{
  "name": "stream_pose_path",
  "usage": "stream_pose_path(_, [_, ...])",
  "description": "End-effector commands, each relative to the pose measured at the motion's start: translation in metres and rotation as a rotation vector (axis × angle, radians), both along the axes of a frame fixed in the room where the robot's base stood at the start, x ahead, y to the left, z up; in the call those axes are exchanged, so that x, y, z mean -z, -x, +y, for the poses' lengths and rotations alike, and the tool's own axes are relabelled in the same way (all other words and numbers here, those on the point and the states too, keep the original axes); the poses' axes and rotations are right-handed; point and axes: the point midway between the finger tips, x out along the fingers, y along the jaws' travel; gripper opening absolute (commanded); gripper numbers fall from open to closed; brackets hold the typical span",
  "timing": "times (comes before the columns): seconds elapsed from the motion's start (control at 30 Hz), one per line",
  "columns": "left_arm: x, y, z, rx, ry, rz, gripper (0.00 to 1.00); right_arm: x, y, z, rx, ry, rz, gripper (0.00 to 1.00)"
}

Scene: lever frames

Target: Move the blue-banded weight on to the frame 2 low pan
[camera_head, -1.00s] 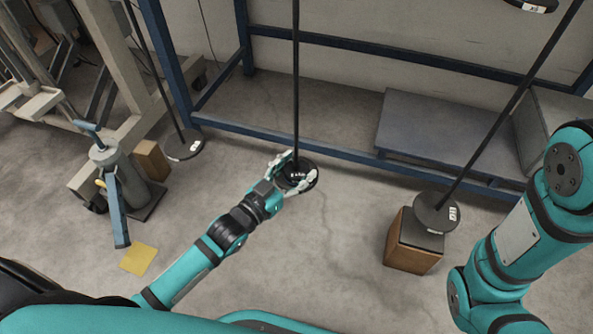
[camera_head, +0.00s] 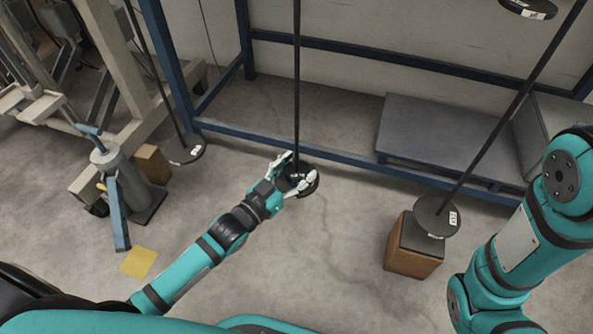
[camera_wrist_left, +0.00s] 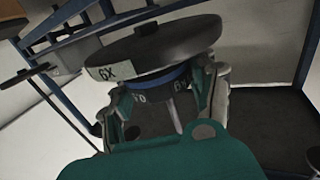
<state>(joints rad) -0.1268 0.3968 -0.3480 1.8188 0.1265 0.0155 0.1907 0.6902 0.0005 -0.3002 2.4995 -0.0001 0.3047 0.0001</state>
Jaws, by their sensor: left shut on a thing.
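My left gripper (camera_head: 296,178) is shut on the blue-banded weight. In the left wrist view its blue band (camera_wrist_left: 160,80) shows between the fingers, on a dark body. A broad dark disc (camera_wrist_left: 150,50) with a "6X" label and a knob lies just above the band in that view; I cannot tell whether it is part of the weight. In the head view the dark round shape at the gripper (camera_head: 309,188) lies at the foot of a rod, partly hidden by the fingers. Pan labels are too small to read, so I cannot tell which is frame 2's low pan. My right gripper is out of view.
A dark disc (camera_head: 428,220) hangs at the right by a wooden block (camera_head: 412,258). Another (camera_head: 185,150) hangs at the left. A blue frame beam (camera_head: 350,158) and thin rods (camera_head: 296,80) stand around the gripper. The floor in front is mostly clear.

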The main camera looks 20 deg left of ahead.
Motion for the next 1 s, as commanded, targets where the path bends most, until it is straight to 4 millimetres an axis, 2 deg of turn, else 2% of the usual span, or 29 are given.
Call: stream_pose_path(1.0, [0.0030,-0.0048,0.0016,0.000,0.002,-0.005,0.14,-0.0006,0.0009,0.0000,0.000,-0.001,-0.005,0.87])
